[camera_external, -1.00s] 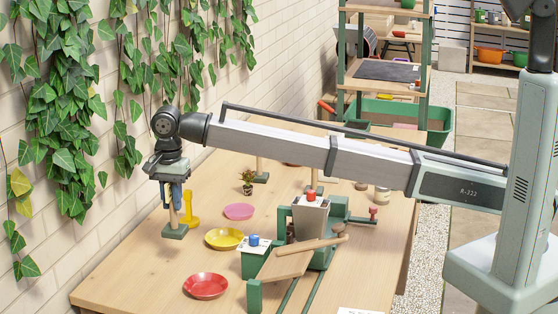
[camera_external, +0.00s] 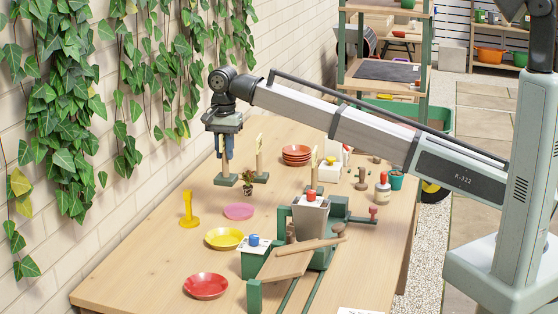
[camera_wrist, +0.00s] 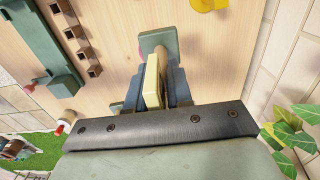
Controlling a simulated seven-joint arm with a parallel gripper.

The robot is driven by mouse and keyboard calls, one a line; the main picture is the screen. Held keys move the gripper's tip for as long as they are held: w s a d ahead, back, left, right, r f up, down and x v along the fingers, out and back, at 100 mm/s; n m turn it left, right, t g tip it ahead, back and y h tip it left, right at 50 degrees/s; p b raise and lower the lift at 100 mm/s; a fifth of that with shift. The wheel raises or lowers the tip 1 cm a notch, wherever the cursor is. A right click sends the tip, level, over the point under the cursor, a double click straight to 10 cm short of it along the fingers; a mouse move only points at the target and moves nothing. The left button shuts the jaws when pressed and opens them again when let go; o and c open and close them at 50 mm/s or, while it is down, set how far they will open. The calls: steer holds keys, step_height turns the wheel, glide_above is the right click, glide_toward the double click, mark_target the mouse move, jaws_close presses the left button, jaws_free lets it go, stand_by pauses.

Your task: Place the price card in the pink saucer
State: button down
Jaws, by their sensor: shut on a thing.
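The price card (camera_wrist: 152,82) is a cream card on a wooden stem with a green square base (camera_external: 228,180). My gripper (camera_external: 226,150) is shut on it and holds it upright, base down, at the back left of the table. I cannot tell whether the base touches the table. The pink saucer (camera_external: 239,211) lies flat and empty, nearer the camera than the held card and slightly to its right. In the wrist view, a sliver of pink (camera_wrist: 141,52) shows beside the green base; most of the saucer is hidden there.
A yellow figure (camera_external: 188,210) stands left of the saucer. Yellow (camera_external: 224,238) and red (camera_external: 206,285) saucers lie nearer. Stacked red saucers (camera_external: 296,154) are behind.

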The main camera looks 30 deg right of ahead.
steer(key=w+d, duration=0.2)
steer(key=d, duration=0.3)
step_height(320, 180, down, 10)
steer(key=shift+w+r, duration=0.15)
steer(key=shift+r, duration=0.05)
steer(key=shift+f, duration=0.6)
stand_by(0.3)
steer(key=c, duration=1)
jaws_free()
steer(key=shift+r, duration=0.15)
step_height(320, 180, up, 13)
